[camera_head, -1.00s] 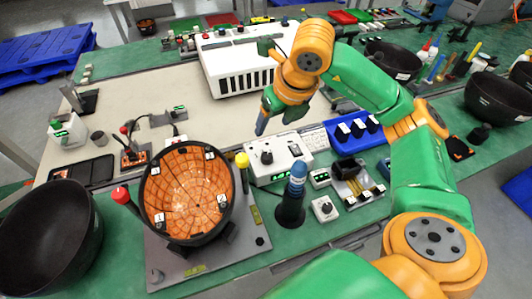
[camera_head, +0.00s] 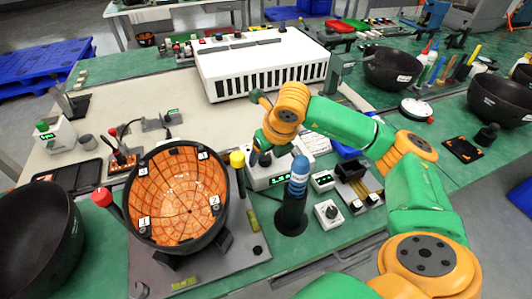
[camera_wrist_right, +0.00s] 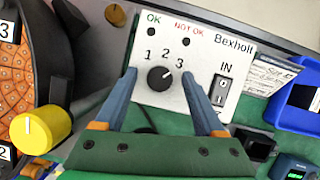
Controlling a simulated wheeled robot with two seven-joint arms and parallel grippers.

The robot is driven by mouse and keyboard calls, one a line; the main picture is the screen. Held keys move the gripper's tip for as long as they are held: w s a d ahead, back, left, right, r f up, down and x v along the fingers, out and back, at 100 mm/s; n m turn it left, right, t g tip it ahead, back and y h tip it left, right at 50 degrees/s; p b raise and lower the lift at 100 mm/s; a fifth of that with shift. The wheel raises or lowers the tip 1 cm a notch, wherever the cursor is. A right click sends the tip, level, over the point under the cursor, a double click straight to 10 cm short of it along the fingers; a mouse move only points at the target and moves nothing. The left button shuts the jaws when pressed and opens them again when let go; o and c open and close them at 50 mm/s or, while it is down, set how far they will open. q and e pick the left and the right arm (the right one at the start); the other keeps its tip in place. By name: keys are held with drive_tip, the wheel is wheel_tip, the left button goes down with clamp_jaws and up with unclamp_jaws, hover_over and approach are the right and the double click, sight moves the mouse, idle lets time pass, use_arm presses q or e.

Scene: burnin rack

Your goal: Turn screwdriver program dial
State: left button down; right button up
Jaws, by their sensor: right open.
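The program dial (camera_wrist_right: 160,77) is a black round knob on the white "Bexholt" box (camera_wrist_right: 243,58), with numerals 1, 2 and 3 above it. Its white mark points up and right, toward the 2–3 side. My right gripper (camera_wrist_right: 159,74) is open, with one blue finger on each side of the dial and visible gaps to it. My left gripper is not in view.
A blue-handled screwdriver (camera_head: 299,175) stands in a black holder in front of the box. An orange-lined bowl (camera_head: 175,196) on a grey plate and a yellow knob (camera_wrist_right: 40,130) are to the left. A blue tray (camera_wrist_right: 300,105) is right of the box.

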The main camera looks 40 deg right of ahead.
drive_tip(key=shift+r, duration=0.1)
clamp_jaws()
